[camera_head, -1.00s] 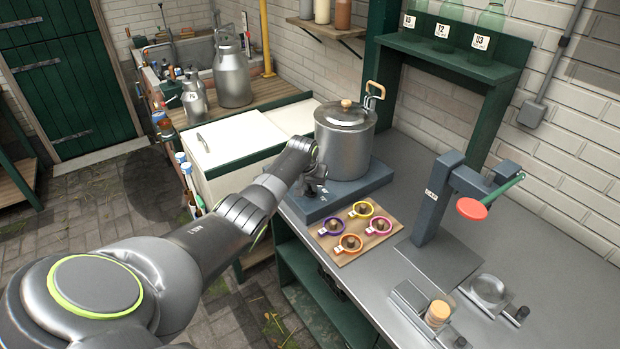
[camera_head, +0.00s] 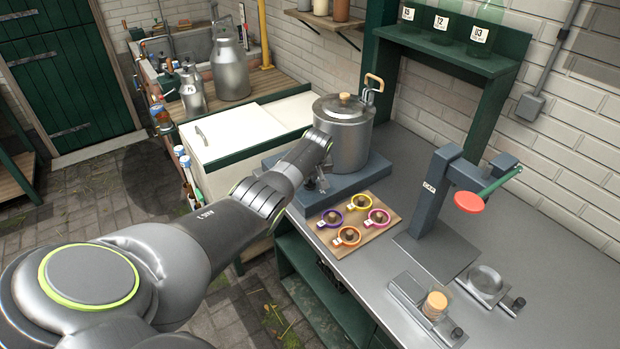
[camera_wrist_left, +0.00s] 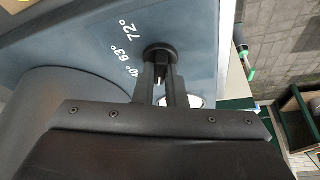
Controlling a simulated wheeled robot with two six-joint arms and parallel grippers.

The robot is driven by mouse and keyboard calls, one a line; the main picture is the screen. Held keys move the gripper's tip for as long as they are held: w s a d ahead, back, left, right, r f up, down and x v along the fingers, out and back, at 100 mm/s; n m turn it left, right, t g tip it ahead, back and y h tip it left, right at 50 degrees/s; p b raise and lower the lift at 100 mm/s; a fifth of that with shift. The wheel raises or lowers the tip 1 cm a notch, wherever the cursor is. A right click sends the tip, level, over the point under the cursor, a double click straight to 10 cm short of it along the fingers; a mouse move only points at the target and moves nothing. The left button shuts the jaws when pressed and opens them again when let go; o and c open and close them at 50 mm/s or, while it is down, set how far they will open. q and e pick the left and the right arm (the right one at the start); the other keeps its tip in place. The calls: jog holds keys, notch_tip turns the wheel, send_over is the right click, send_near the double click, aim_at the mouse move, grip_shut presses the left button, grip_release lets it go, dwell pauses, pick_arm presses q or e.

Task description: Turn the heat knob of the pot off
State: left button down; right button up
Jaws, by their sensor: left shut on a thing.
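The metal pot (camera_head: 345,145) with a lid stands on a blue-grey heating base (camera_head: 352,188) on the bench. My left gripper (camera_wrist_left: 164,76) is shut on the knob, one finger on each side. In the head view, my left gripper (camera_head: 318,184) is at the front of the base and mostly hides the knob. My right gripper is not in view.
A grey press (camera_head: 438,205) with a red disc stands further right. A white-topped cabinet (camera_head: 235,135) stands to the left.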

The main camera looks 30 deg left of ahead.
pick_arm(q)
jog(key=c, duration=1.5)
grip_release()
jog(key=shift+r, duration=0.1)
jog(key=shift+p+v, duration=0.4)
jog(key=shift+v, duration=0.5)
jog(key=b+v, duration=0.1)
jog(key=v, duration=1.4)
jog(key=shift+r+b, duration=0.3)
jog(key=shift+b, duration=0.05)
